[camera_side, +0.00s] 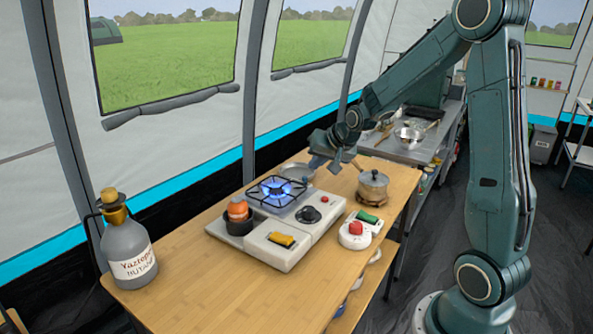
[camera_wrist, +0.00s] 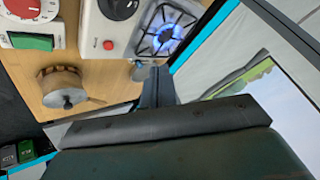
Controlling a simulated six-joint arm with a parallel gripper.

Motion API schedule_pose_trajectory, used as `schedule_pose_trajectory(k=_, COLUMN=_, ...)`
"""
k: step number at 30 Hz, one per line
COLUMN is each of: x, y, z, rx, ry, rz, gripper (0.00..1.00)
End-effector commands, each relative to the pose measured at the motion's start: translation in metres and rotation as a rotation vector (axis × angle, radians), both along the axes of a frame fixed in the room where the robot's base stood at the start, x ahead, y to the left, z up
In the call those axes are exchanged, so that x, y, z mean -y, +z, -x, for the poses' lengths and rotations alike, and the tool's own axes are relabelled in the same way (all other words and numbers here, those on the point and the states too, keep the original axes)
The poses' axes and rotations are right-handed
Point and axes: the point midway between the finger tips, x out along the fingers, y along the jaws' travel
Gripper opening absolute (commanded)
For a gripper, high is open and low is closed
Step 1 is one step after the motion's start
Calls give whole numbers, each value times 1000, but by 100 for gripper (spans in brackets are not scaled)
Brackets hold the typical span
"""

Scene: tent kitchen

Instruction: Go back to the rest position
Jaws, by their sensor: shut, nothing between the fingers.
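My gripper (camera_side: 319,160) is shut and empty above the far end of the wooden table (camera_side: 195,285). It is behind the lit stove and left of the lidded pot. In the wrist view, my shut gripper (camera_wrist: 156,75) shows as a narrow dark shape below the burner. The stove (camera_side: 290,262) has a blue flame on its burner (camera_side: 277,188). The pot (camera_side: 373,185) stands on a round wooden trivet; it also shows in the wrist view (camera_wrist: 62,86). A shallow metal pan or plate (camera_side: 296,171) lies behind the stove, partly hidden by my gripper.
A grey gas bottle (camera_side: 127,255) stands at the table's left end. A red-dial device (camera_side: 355,234) with a green switch (camera_side: 367,217) sits right of the stove. An orange item (camera_side: 238,209) sits in a dark cup. A metal counter (camera_side: 400,150) with pans stands behind.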

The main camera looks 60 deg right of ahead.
Motion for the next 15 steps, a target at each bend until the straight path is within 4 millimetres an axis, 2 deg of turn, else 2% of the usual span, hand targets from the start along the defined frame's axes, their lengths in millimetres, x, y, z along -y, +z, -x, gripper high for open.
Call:
schedule_pose_trajectory(k=1, x=-13, y=11, z=5, rx=-8, ry=34, rz=16, gripper=0)
schedule_pose_trajectory(k=6, x=-51, y=37, z=25, rx=-51, ry=142, rz=58, gripper=0)
schedule_pose_trajectory(k=15, x=-111, y=73, z=76, rx=-123, ry=324, rz=133, gripper=0)
